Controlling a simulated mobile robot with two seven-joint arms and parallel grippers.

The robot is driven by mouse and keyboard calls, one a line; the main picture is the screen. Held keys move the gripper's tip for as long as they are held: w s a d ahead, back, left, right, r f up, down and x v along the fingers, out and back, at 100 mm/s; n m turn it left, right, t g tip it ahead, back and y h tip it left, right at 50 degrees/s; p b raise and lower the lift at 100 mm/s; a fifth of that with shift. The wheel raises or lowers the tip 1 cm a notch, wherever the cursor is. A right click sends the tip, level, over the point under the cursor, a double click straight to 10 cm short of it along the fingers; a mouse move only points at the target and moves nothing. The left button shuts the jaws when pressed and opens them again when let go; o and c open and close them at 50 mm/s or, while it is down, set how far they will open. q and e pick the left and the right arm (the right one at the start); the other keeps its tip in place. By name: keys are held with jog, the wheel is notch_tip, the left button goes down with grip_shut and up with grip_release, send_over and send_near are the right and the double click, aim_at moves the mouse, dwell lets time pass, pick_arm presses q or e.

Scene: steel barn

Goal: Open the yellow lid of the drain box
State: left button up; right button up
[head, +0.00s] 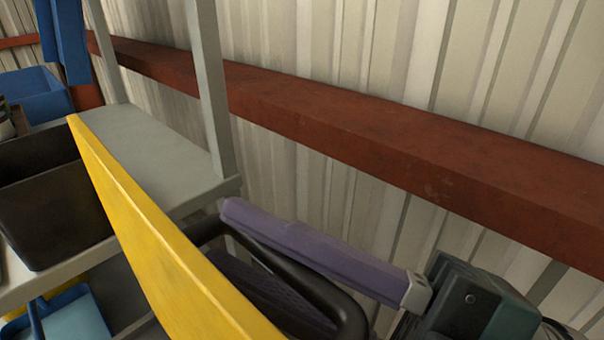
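The yellow lid (160,230) stands tilted up on edge. It shows as a long yellow panel running from the upper left to the bottom middle. A black looped handle (320,298) sticks out on its right side. My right gripper (245,240) is at the handle, its purple fingers reaching left toward the lid from the dark green body at bottom right. One finger lies above the handle bar; ridged purple shows through the loop. The contact between fingers and handle is hidden, so I cannot tell if they grip it. My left gripper is out of view. The box under the lid cannot be made out.
A grey shelf unit (150,160) stands behind the lid, with a black bin (55,225) and a blue bin (38,95) at the left. A blue dustpan-like item (65,318) is low at left. A red-brown beam (400,150) runs along the corrugated wall.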

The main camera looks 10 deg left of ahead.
jog(key=shift+o, duration=1.4)
jog(key=b+v, duration=0.1)
jog(key=v, duration=0.9)
jog(key=b+v, duration=0.3)
jog(key=v, duration=0.8)
jog(key=shift+s+f, duration=0.2)
jog(key=shift+d, duration=0.1)
